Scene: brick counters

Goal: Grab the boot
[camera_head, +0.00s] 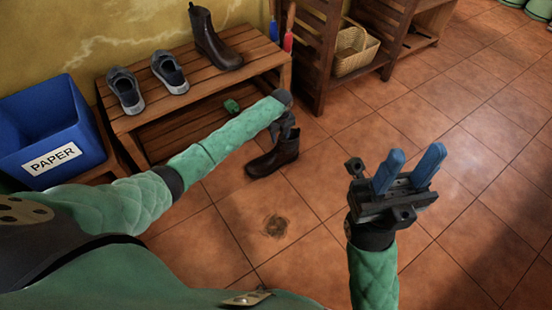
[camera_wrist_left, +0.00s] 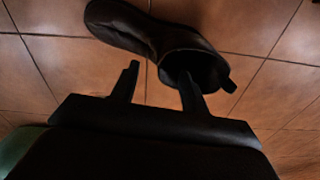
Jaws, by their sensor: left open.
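A dark brown ankle boot (camera_head: 272,162) stands upright on the tiled floor in front of the bench. In the left wrist view the boot (camera_wrist_left: 150,32) has its toe to the upper left and its dark opening to the right. My left gripper (camera_head: 287,130) is just above the boot's shaft, partly hidden by its own arm. In the left wrist view the left gripper (camera_wrist_left: 158,80) is open; its right finger overlaps the boot's opening, its left finger is outside. I cannot tell whether they touch the boot. My right gripper (camera_head: 410,165) is open and empty, blue fingers apart.
A matching boot (camera_head: 208,42) and two grey shoes (camera_head: 125,92) (camera_head: 170,74) stand on the wooden bench (camera_head: 185,105). A blue paper bin (camera_head: 55,135) is at left. A wooden shelf (camera_head: 310,60) with a basket (camera_head: 353,52) is behind. Floor at right is clear.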

